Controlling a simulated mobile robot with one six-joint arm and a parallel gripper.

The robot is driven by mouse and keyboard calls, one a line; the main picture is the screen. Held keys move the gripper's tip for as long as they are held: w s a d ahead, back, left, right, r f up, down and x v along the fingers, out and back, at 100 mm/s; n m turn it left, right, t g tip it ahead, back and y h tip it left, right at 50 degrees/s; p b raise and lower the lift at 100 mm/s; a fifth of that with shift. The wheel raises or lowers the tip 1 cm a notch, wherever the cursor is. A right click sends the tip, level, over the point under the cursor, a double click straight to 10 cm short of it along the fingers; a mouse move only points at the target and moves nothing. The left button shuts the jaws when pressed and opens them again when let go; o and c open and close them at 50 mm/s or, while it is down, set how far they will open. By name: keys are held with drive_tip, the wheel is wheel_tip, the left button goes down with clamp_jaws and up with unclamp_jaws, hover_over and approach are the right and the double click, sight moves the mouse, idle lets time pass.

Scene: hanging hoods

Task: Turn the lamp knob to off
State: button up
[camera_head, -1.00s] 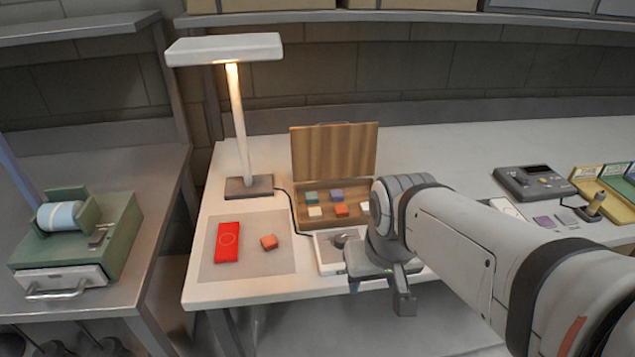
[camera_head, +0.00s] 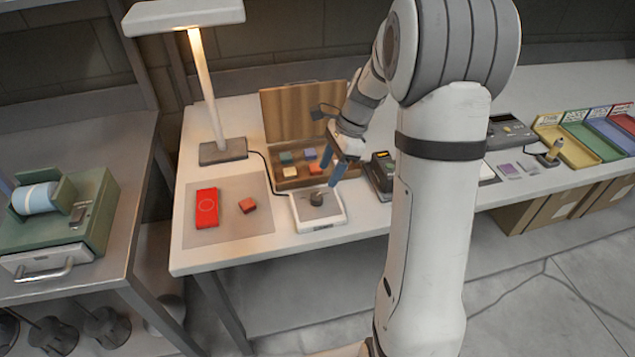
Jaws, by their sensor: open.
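The desk lamp (camera_head: 203,85) stands at the back left of the table, with a white bar head, and glows on its upper post. Its cable runs from the dark base to a small white control box (camera_head: 331,220). A dark round knob (camera_head: 317,198) sits on top of the box; which way it points is too small to tell. My gripper (camera_head: 335,171) is open, with blue fingertips pointing down, just above and to the right of the knob. It looks empty, and I cannot tell whether a fingertip touches the knob.
An open wooden case (camera_head: 270,183) with coloured blocks stands behind the box. A dark device (camera_head: 381,172) stands close right of my gripper. Coloured trays (camera_head: 567,146) are far right.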

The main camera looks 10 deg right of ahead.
sight(317, 195)
drive_tip(key=x, duration=0.8)
drive_tip(key=shift+w, duration=0.15)
drive_tip(key=shift+c, duration=0.5)
drive_tip(key=shift+d, duration=0.1)
drive_tip(key=c, duration=0.9)
